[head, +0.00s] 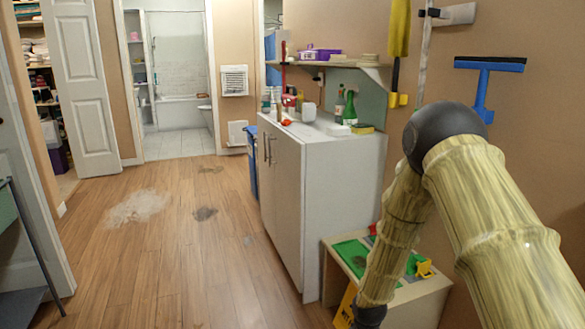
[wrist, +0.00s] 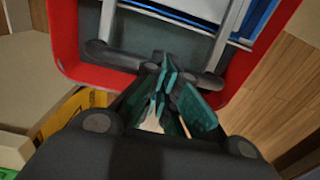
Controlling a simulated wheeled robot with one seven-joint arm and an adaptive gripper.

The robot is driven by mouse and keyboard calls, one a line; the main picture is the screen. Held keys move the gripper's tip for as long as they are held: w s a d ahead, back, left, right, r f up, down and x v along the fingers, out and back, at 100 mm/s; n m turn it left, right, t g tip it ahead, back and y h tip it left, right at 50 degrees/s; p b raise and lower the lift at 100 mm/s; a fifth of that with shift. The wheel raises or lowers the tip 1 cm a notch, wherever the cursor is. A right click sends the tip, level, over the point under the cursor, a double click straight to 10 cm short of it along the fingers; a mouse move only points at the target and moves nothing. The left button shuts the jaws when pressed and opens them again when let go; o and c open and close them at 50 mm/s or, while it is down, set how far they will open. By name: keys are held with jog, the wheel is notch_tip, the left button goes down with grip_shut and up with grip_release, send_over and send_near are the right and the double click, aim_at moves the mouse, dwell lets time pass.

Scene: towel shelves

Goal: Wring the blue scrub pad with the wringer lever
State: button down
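In the wrist view, my gripper (wrist: 170,68) has its teal-padded fingers drawn together, with their tips close to each other. The tips are at a dark grey bar (wrist: 112,55), which looks like the wringer lever; I see no clear grip on it. The bar crosses the inside of a red-rimmed container (wrist: 66,38) with grey panels. A strip of blue (wrist: 262,18) shows beyond the grey frame at the top right; I cannot tell whether it is the scrub pad. In the head view my gripper is below the picture, and the wringer is out of sight.
A white cabinet (head: 322,185) with bottles on top stands in the middle of the head view. A low box with a green top (head: 350,252) stands beside my arm. A blue squeegee (head: 486,80) hangs on the right wall. The wooden floor (head: 150,255) at left is open, with stains.

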notch_tip(320, 180, up, 8)
jog(key=p, duration=0.6)
jog(key=shift+w+p, duration=0.25)
jog(key=shift+p, duration=0.15)
